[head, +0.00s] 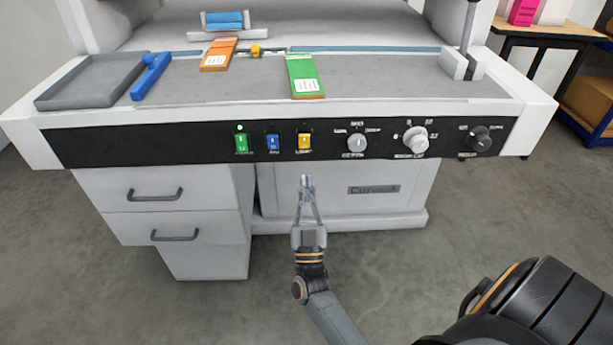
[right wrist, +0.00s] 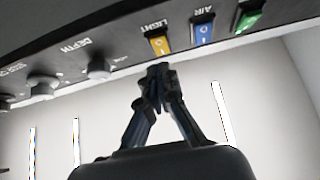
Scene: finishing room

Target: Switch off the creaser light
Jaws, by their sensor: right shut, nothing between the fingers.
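The creaser's yellow switch (head: 304,141), labelled LIGHT, sits on the black front panel, right of a blue switch and a green switch. In the right wrist view the yellow rocker (right wrist: 159,44) lies just above my fingertips. My right gripper (head: 307,181) is shut and empty, pointing up at the panel from below the yellow switch. Its tips (right wrist: 157,70) look close to the switch but apart from it. My left gripper is not in view.
The blue AIR switch (head: 273,142) and green switch (head: 241,141) are close neighbours. The depth knob (head: 357,143) and other dials are to the right. The panel (head: 190,148) overhangs white drawers (head: 172,200). Orange and green cards lie on the bed above.

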